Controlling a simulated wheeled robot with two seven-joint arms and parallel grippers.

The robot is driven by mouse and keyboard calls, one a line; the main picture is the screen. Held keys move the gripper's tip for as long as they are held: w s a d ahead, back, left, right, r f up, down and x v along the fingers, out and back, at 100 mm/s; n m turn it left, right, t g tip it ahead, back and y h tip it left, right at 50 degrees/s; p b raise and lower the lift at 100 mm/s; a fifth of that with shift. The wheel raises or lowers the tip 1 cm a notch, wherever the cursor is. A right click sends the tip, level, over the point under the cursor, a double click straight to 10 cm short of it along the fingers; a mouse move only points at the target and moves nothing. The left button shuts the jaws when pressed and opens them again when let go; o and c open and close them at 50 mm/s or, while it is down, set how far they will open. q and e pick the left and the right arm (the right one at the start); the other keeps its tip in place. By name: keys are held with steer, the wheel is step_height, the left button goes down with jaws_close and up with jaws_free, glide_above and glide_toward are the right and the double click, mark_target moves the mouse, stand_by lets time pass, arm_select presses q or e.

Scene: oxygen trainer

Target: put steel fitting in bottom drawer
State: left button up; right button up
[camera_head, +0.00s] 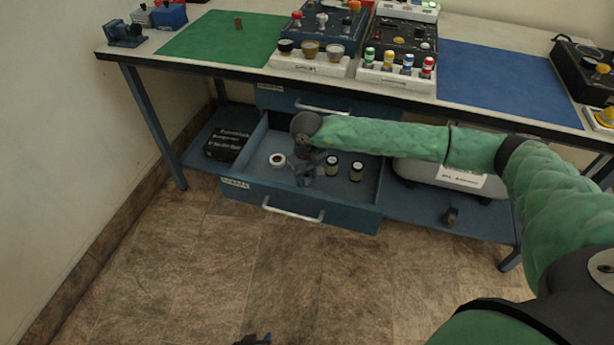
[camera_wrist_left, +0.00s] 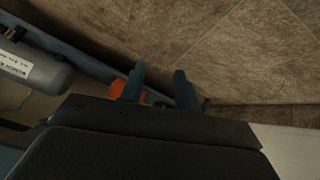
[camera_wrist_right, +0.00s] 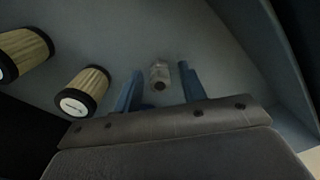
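The bottom drawer (camera_head: 345,208) is pulled open below the bench. The steel fitting (camera_wrist_right: 160,75), a small grey metal piece, shows in the right wrist view inside the drawer, between the fingers of my right gripper (camera_wrist_right: 160,88). Gaps show on both sides of it, so the fingers are open and not closed on it. In the head view my right gripper (camera_head: 304,178) points down into the drawer and the fitting cannot be made out there. My left gripper (camera_wrist_left: 160,82) is open and empty; only its tip (camera_head: 252,340) shows at the head view's bottom edge.
Two dark-capped pale cylinders (camera_head: 331,165) and a white ring-shaped piece (camera_head: 277,159) lie in the drawer. A closed drawer (camera_head: 325,107) is above. A black box (camera_head: 228,143) and a grey case (camera_head: 450,176) flank the drawer on the shelf. The floor in front is clear.

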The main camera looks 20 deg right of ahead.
mark_target(307, 176)
arm_select(q)
steer(key=shift+r, duration=0.1)
arm_select(e)
steer(key=shift+r, duration=0.1)
step_height(307, 176, up, 3)
steer(key=shift+f, duration=0.1)
arm_select(q)
steer(key=f, duration=0.3)
steer(key=f+b, duration=0.1)
steer(key=shift+s+a+f, duration=0.1)
steer(key=shift+s+f, duration=0.15)
steer(key=shift+s, duration=0.15)
arm_select(e)
step_height(307, 176, up, 9)
arm_select(q)
steer(key=shift+w+r+t, duration=0.1)
steer(key=shift+w+t, duration=0.15)
steer(key=shift+t, duration=0.05)
